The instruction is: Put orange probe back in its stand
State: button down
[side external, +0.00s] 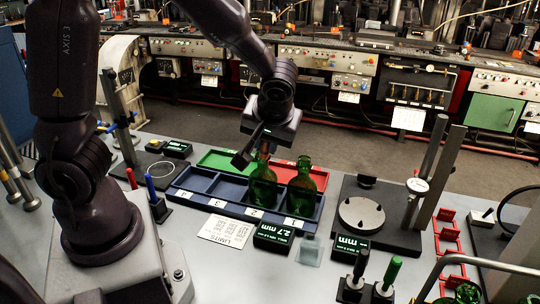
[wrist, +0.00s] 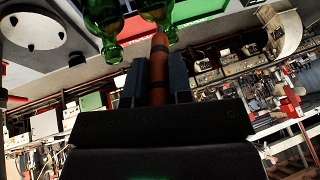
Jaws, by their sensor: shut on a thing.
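My gripper (wrist: 159,75) is shut on the orange probe (wrist: 158,62), which points out between the fingers in the wrist view. In the side view my gripper (side external: 264,143) is above the blue tray, over a green bottle (side external: 262,188). A little orange shows just above that bottle's mouth. In the wrist view the probe's tip overlaps the neck of a bottle (wrist: 158,14); I cannot tell if it is inside. A second green bottle (side external: 302,190) stands beside it in the tray. Red (side external: 131,178) and blue (side external: 151,187) handles stand at left; I cannot tell which stand is the orange probe's.
The blue tray (side external: 200,181) has free compartments at left. A black display (side external: 273,237) sits before it. A gauge stand (side external: 362,213) is to the right. Black (side external: 361,264) and green (side external: 392,271) handles stand at the front. Red racks (side external: 447,236) are at right.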

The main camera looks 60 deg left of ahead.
jog(key=w+d+f+n+g+h, duration=0.1)
jog(key=w+d+f+n+h, duration=0.4)
jog(key=d+f, duration=0.3)
jog(key=shift+d+f+h, duration=0.3)
jog(key=shift+d+f, duration=0.05)
jog(key=shift+d, duration=1.05)
jog(key=shift+f, duration=2.9)
jog(key=c, duration=0.9)
grip_release()
jog(key=shift+c, duration=0.2)
